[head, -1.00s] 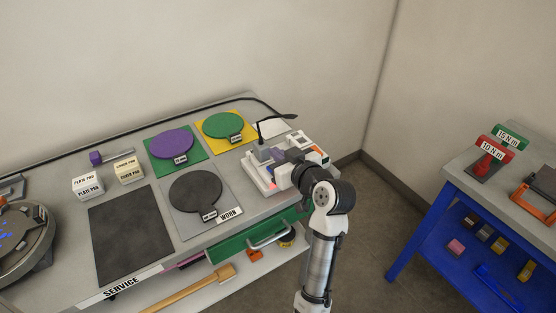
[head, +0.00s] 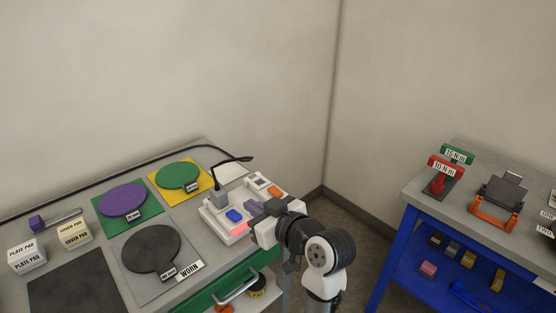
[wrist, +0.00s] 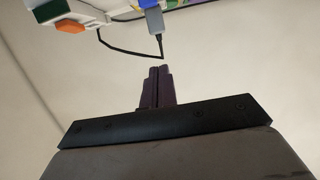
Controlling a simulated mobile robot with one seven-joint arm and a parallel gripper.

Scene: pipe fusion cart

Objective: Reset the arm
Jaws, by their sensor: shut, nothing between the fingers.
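My gripper (head: 256,209) is in the head view at the right end of the grey bench, over or beside a white device. Its dark purple fingers are shut with nothing between them, as the wrist view also shows (wrist: 158,85). The white device (head: 213,220) has a blue block (head: 234,215), a glowing pink-red part (head: 240,229) and a grey plug (head: 220,198) with a black cable. In the wrist view the grey plug (wrist: 154,22) and cable appear beyond the fingertips, apart from them. My arm hides part of the device's right side.
The bench holds a purple disc (head: 123,199), a green disc (head: 178,176), a dark disc labelled WORN (head: 151,248) and pad boxes (head: 75,235). A blue-legged table (head: 418,192) stands right, with floor between.

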